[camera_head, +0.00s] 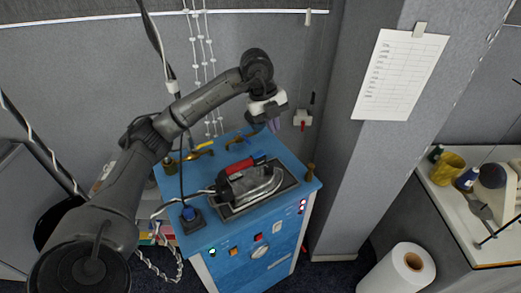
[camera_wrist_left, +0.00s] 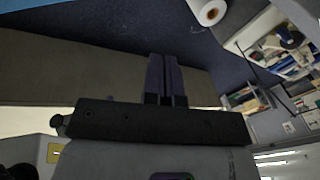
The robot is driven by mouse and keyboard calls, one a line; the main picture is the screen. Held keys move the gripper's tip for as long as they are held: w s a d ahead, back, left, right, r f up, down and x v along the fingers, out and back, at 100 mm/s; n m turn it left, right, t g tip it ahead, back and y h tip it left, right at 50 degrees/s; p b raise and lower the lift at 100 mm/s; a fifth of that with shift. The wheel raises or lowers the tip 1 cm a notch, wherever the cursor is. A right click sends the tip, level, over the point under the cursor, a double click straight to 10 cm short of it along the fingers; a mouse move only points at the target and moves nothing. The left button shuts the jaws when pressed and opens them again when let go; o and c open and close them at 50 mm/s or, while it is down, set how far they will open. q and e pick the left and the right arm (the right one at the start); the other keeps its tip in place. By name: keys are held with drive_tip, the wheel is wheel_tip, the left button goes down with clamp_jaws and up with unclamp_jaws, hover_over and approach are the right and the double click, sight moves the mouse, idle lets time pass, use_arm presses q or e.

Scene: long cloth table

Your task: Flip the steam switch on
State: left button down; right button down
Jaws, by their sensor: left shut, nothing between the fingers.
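The blue ironing station (camera_head: 215,228) stands in the middle of the head view. Its front panel carries several small controls: a green lamp (camera_head: 212,251), an orange button (camera_head: 234,252), a red-and-white switch (camera_head: 258,237), a white switch (camera_head: 277,226) and a round gauge (camera_head: 259,253). I cannot read which is the steam switch. My left gripper (camera_head: 275,124) is above the back right of the station's top, apart from the front panel. In the left wrist view its fingers (camera_wrist_left: 166,77) are together and empty. My right gripper is not in view.
An iron (camera_head: 254,183) with a red handle rests on a tray on the station's top. A brass knob (camera_head: 310,173) stands at the right corner. A grey pillar (camera_head: 350,180) rises right of the station. A white roll (camera_head: 402,268) stands at the lower right.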

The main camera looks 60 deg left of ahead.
use_arm(q)
wheel_tip(320, 180, up, 2)
drive_tip(key=n+g+y, duration=0.1)
drive_tip(key=n+y, duration=0.1)
hover_over(261, 152)
drive_tip(key=s, duration=0.2)
drive_tip(key=shift+r, duration=0.2)
drive_tip(key=shift+f, duration=0.1)
drive_tip(key=f, duration=0.4)
drive_tip(key=w+f+p, duration=0.1)
drive_tip(key=f, duration=0.4)
drive_tip(key=f+p, duration=0.1)
drive_tip(key=f, duration=0.3)
drive_tip(key=shift+w+f, duration=0.3)
drive_tip(key=shift+w, duration=0.05)
drive_tip(key=shift+f, duration=0.1)
drive_tip(key=shift+w+f, duration=0.15)
drive_tip(key=shift+f, duration=0.1)
drive_tip(key=shift+b, duration=0.35)
